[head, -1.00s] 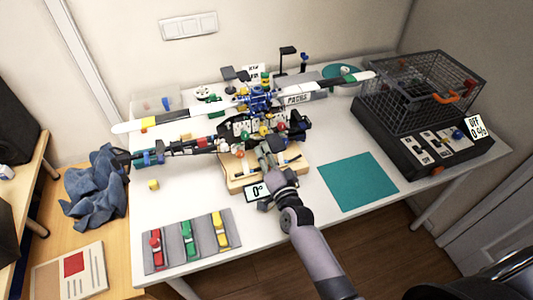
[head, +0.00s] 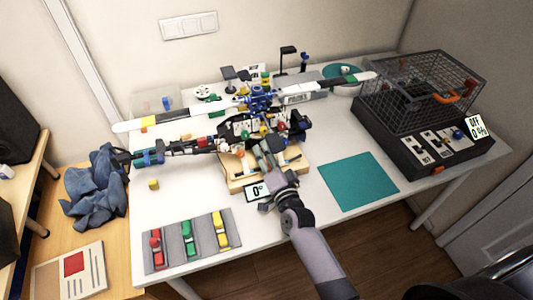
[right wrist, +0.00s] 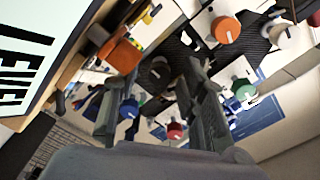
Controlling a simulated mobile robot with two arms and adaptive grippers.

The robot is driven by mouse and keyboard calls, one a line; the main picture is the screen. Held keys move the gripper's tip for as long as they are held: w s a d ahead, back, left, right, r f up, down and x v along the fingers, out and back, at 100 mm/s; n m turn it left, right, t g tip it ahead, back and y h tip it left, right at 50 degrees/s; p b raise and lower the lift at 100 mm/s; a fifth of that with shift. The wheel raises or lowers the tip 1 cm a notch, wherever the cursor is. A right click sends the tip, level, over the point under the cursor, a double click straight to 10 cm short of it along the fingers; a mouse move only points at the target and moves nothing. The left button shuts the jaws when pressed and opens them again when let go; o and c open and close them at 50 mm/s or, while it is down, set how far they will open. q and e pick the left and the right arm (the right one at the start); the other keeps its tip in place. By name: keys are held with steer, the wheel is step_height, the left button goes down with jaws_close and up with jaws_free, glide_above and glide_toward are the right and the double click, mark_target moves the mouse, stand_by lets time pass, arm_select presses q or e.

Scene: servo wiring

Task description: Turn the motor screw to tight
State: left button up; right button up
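A propeller rig with a blue centre hub (head: 260,97) stands on the table in the head view, with several coloured knobs below the hub. I cannot tell which part is the motor screw. My right gripper (head: 268,152) reaches in from the front, over the wooden board (head: 238,179) and close to the knobs. In the right wrist view its two fingers (right wrist: 160,105) are apart with nothing clearly held. An orange knob (right wrist: 227,29), a green knob (right wrist: 244,91) and a red knob (right wrist: 175,131) show around and beyond the fingers. My left gripper is not in view.
A grey tray (head: 174,244) with coloured tools lies front left. A teal mat (head: 358,181) lies clear on the right. A wire cage (head: 421,88) stands back right on a dark control box (head: 411,147).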

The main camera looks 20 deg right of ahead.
steer(key=s, duration=0.7)
steer(key=shift+s, duration=0.3)
steer(key=shift+d, duration=0.1)
